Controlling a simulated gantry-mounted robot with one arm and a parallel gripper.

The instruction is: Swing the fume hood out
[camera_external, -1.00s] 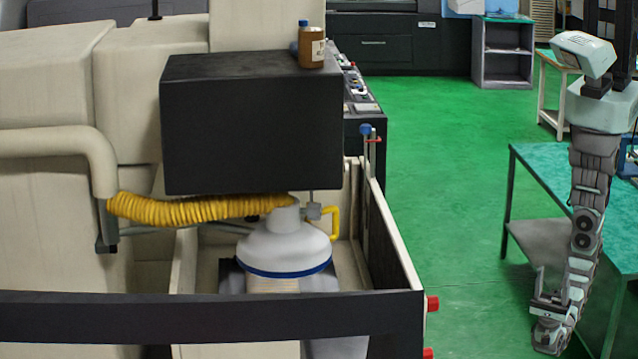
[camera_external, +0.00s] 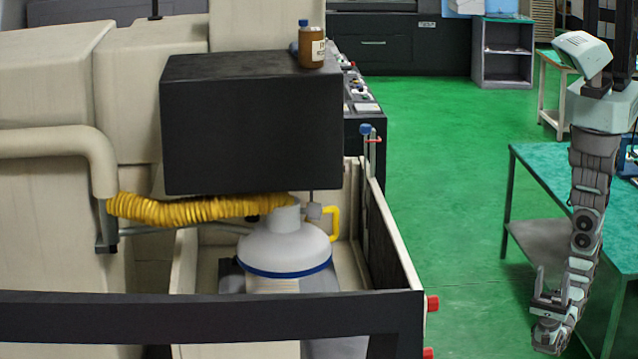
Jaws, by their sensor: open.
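The fume hood (camera_external: 284,249) is a white dome with a blue band at its rim. It sits over the open machine tank, below a large black block. A yellow corrugated hose (camera_external: 190,208) runs from its neck to a beige pipe on the left. A yellow handle (camera_external: 335,224) stands at the right of its neck. My gripper (camera_external: 541,285) hangs low at the far right, beside the green-topped table. It is open and empty, well apart from the hood.
The beige tank wall (camera_external: 397,240) stands between my arm and the hood. A brown bottle (camera_external: 312,47) stands on the black block (camera_external: 250,125). A green-topped table (camera_external: 548,172) is close beside my arm. Green floor (camera_external: 450,200) between tank and table is clear.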

